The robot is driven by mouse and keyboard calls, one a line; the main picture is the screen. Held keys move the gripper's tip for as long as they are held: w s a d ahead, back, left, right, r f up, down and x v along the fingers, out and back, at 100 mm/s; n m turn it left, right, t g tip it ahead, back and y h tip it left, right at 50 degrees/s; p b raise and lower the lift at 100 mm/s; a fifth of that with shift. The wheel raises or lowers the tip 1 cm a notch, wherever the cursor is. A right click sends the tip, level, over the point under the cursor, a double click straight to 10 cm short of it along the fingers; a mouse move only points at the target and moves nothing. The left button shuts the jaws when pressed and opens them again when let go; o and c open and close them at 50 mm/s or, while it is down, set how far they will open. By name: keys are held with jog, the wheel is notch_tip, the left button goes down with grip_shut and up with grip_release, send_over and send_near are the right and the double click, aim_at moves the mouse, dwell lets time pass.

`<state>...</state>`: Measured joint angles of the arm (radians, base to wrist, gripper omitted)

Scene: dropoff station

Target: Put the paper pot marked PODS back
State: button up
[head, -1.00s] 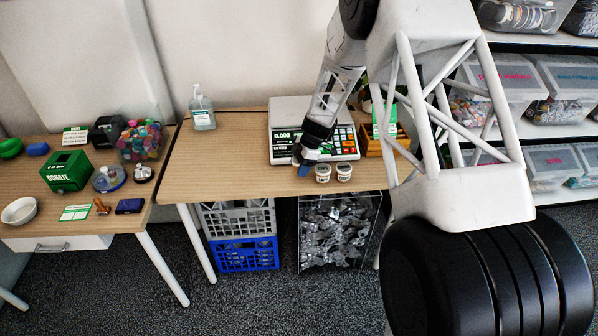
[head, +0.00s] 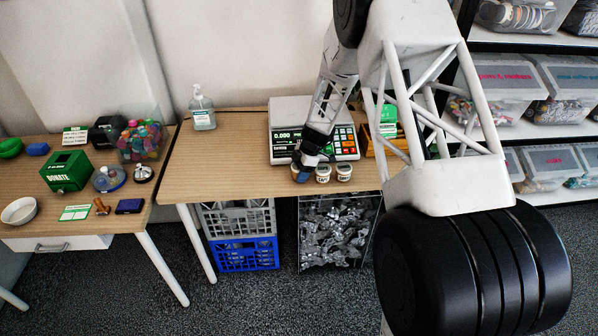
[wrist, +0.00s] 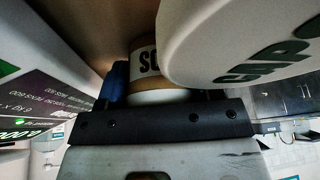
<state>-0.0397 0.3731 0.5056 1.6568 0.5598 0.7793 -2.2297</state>
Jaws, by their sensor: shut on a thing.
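My gripper (head: 306,168) is low over the front of the middle table, shut on a small white and brown paper pot (wrist: 146,57). Its label shows only the letters "SC" in the wrist view; the rest is hidden, and I cannot read PODS on it. A blue finger shows at its left side; the other finger is hidden. In the head view two similar pots, one (head: 323,174) beside my gripper and another (head: 344,173) further right, stand upright in a row.
A scale (head: 340,143) stands just behind the pots. A sanitizer bottle (head: 202,112) is at the back left, and a wooden holder (head: 370,147) is at the right. The table's left half (head: 215,165) is clear. Crates (head: 245,255) are below.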

jog(key=shift+f, duration=0.1)
jog(key=o, duration=1)
jog(key=v, duration=1.2)
